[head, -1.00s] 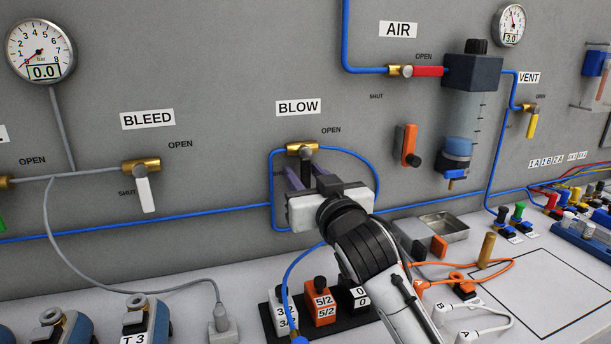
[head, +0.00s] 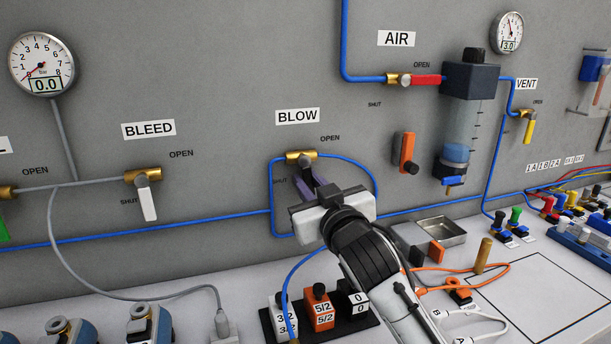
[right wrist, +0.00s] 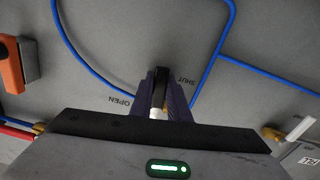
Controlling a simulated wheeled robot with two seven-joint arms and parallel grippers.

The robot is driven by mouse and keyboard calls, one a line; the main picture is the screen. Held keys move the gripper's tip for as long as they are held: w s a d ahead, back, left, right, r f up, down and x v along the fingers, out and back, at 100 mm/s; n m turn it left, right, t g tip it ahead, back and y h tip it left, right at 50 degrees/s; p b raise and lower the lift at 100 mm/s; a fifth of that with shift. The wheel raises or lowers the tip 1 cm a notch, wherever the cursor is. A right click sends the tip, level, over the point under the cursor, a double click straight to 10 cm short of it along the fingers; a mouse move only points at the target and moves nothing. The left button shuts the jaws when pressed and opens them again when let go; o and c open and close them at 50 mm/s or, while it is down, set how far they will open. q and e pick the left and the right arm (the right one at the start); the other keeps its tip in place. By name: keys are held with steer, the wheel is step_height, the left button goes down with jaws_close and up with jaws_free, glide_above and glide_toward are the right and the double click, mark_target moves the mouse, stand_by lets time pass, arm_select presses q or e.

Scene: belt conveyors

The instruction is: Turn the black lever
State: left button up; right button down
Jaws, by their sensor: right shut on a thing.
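The black lever (head: 305,169) hangs from the brass BLOW valve (head: 299,157) on the grey wall panel. In the head view it slants slightly down and right, mostly hidden by my right gripper (head: 315,185). That gripper's purple fingers are shut around the lever. In the right wrist view the dark lever (right wrist: 161,84) shows between the fingers, with the OPEN mark on the left and the SHUT mark on the right. My left gripper is not in view.
The white BLEED lever (head: 147,202) is to the left, and the red AIR lever (head: 426,80) to the upper right. Blue tubing (head: 374,182) loops around the BLOW valve. An orange-handled part (head: 404,150) is right of the loop.

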steer(key=shift+w+d+r+n+p, duration=0.15)
steer(key=shift+d+n+p, duration=0.1)
steer(key=shift+n+p, duration=0.4)
steer(key=shift+d+r+n+p, duration=0.1)
steer(key=shift+d+n+p, duration=0.1)
steer(key=shift+n+p, duration=0.4)
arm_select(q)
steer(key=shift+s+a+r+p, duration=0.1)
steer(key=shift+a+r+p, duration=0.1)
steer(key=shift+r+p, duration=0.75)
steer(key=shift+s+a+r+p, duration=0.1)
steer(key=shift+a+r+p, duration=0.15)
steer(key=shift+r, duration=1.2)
arm_select(e)
steer(key=shift+w+d+r+n, duration=0.1)
steer(key=shift+d+n, duration=0.15)
steer(key=shift+n, duration=0.45)
steer(key=shift+w+d+n, duration=0.1)
steer(key=shift+d+n, duration=0.1)
steer(key=shift+n, duration=0.45)
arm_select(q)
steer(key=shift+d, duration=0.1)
arm_select(e)
steer(key=c, duration=1.7)
jaws_free()
steer(key=shift+s, duration=0.1)
